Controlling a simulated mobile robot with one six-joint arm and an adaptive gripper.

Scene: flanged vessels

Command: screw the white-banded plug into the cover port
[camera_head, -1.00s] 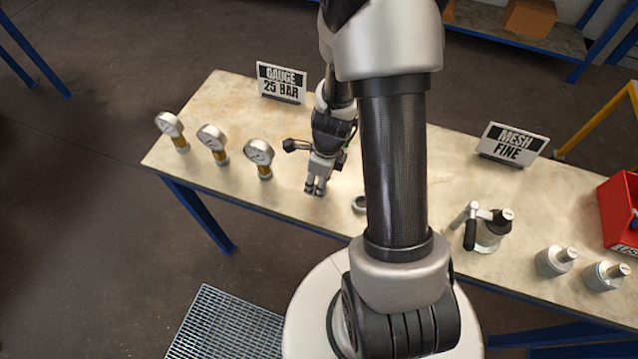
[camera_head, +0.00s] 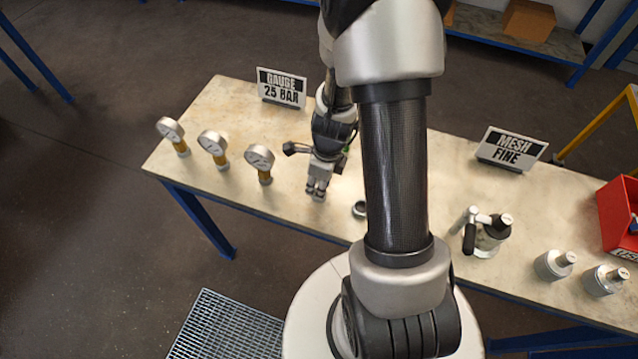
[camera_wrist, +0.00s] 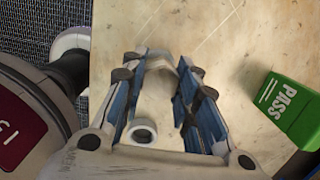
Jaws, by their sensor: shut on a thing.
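My gripper (camera_head: 318,193) points down low over the near part of the bench, right of the gauges. In the wrist view its blue-padded fingers (camera_wrist: 165,95) stand apart around a pale piece (camera_wrist: 162,85). A white ring with a dark centre (camera_wrist: 143,132) shows between the fingers. I take the held piece to be the plug, but its white band is not clear. A small dark-rimmed ring (camera_head: 360,209) lies on the bench right of the gripper, partly behind my arm. I cannot make out the cover port.
Several gauges (camera_head: 213,145) stand left of my gripper, near a "GAUGE 25 BAR" sign (camera_head: 281,88). A handled vessel (camera_head: 487,236), metal canisters (camera_head: 553,264) and a red bin (camera_head: 620,215) stand right.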

